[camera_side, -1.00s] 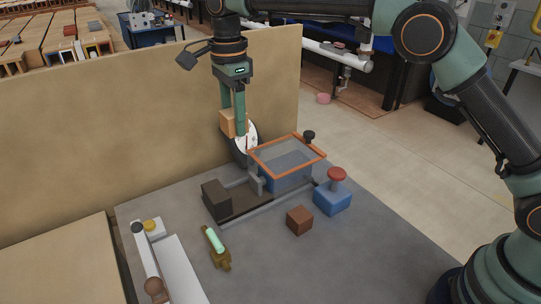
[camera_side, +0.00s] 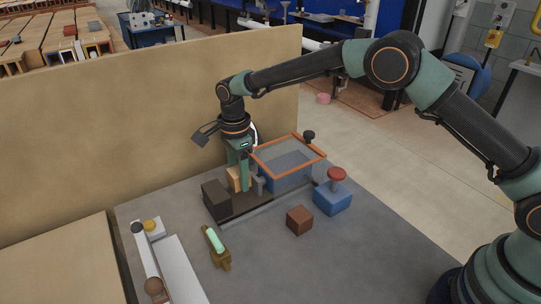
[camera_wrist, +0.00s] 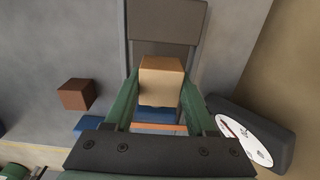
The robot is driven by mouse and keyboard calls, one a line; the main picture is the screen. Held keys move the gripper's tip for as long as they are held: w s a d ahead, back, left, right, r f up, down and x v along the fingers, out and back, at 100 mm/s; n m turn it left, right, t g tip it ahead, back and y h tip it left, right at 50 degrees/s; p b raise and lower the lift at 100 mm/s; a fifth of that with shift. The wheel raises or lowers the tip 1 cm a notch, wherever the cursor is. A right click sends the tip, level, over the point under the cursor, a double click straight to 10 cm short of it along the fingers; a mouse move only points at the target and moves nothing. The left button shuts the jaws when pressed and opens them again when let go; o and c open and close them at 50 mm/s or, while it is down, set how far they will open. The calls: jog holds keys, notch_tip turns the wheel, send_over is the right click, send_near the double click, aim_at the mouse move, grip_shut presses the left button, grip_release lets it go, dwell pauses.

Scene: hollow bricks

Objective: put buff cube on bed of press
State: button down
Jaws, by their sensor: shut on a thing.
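The buff cube (camera_side: 233,179) is held between the green fingers of my gripper (camera_side: 238,178). In the wrist view the cube (camera_wrist: 162,82) sits between both fingertips (camera_wrist: 160,92), which press its sides. The press has a dark flat bed (camera_side: 244,203) with a dark block (camera_side: 216,199) at its left end and an orange-framed blue part (camera_side: 287,172) at its right. The cube is low over the bed, beside the dark block. I cannot tell whether its underside touches the bed.
A red-brown cube (camera_side: 300,220) and a blue block with a red knob (camera_side: 332,197) stand to the right. A brass piece with a pale green rod (camera_side: 217,247) lies in front. A white-faced dial (camera_wrist: 245,138) stands close to my gripper, near the back board (camera_side: 100,130).

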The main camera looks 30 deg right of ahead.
aim_at(241, 198)
jog(key=shift+f, duration=2.1)
jog(key=shift+f, duration=0.2)
jog(key=shift+c, duration=1.1)
grip_release()
